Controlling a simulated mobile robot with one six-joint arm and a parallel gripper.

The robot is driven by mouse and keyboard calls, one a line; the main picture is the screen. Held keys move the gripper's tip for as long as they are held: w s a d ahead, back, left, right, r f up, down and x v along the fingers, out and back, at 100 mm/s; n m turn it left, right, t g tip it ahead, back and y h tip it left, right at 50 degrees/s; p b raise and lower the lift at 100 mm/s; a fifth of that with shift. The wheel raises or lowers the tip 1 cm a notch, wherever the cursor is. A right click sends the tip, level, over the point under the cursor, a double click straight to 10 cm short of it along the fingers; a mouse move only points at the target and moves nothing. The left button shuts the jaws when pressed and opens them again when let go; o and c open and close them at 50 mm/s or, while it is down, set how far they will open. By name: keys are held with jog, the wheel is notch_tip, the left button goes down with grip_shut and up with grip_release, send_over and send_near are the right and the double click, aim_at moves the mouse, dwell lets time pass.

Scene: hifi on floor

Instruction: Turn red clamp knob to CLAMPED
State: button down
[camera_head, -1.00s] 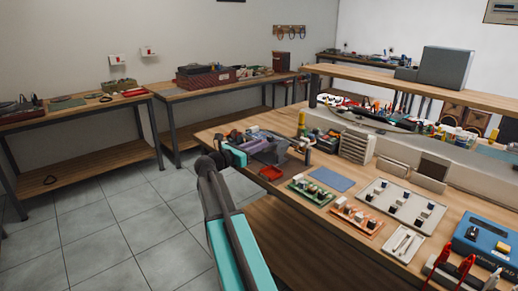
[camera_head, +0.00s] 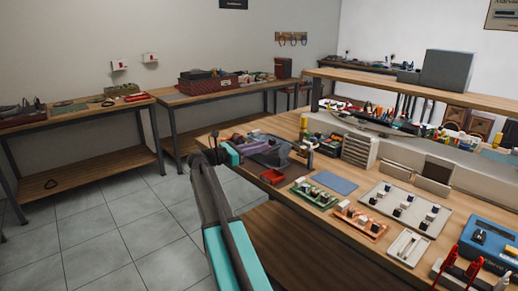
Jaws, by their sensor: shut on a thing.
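My gripper (camera_head: 231,154) is at the left end of the near workbench (camera_head: 225,128), beside a dark grey vise-like device (camera_head: 272,154). My teal and dark arm reaches up to it from the bottom of the view. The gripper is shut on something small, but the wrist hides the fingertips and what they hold.
A green board (camera_head: 314,193), a blue mat (camera_head: 336,182) and an orange board (camera_head: 360,223) lie farther right. Tiled floor (camera_head: 110,235) is open to the left.

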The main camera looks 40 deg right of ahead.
jog(key=c, duration=1.6)
grip_release()
jog(key=v, duration=1.3)
jog(key=shift+w+a, duration=0.1)
jog(key=shift+a, duration=0.25)
jog(key=shift+r, duration=0.1)
